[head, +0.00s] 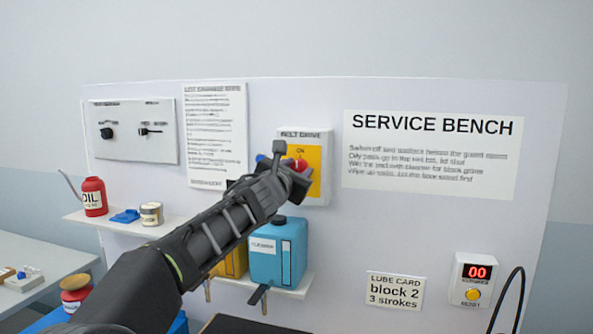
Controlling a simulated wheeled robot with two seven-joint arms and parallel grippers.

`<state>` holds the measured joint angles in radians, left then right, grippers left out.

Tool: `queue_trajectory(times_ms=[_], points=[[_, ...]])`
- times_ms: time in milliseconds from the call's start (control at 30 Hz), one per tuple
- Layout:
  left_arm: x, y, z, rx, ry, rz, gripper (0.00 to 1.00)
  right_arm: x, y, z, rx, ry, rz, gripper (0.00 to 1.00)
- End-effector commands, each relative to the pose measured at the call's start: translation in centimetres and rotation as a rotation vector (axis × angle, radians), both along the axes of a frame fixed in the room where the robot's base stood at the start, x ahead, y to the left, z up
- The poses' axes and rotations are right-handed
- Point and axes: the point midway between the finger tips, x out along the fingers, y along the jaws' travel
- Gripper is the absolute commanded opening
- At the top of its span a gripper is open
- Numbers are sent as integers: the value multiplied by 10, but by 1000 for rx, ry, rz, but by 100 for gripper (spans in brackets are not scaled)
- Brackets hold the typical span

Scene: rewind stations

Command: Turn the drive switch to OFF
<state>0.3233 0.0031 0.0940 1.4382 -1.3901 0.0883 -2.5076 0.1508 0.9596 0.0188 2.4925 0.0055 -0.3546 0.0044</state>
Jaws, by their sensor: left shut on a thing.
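The belt drive box (325,138) is a pale box with a yellow plate (314,160) on the white upright board. Its drive switch (299,163) is a red knob, mostly hidden behind my left gripper. The word ON shows above the knob; an OFF mark is not visible. My left gripper (289,164) reaches in from the lower left and is shut on the knob. The knob's exact angle cannot be told. My right gripper is not in view.
Below the box, a shelf (300,291) holds a blue cleaner can (291,252) and a yellow can (236,262), partly behind my arm. A left shelf (79,218) holds a red oil can (93,197). A counter box (473,279) and black cable (511,290) are lower right.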

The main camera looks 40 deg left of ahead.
Motion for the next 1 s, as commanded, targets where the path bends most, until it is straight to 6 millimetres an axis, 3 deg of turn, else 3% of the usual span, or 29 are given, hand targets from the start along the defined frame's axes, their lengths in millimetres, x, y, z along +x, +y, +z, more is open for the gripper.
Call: queue_trajectory(times_ms=[367,1000], points=[[0,0,0,-197,-68,-1,0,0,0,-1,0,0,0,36],[0,2,0,-762,-266,-1,0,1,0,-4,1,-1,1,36]])
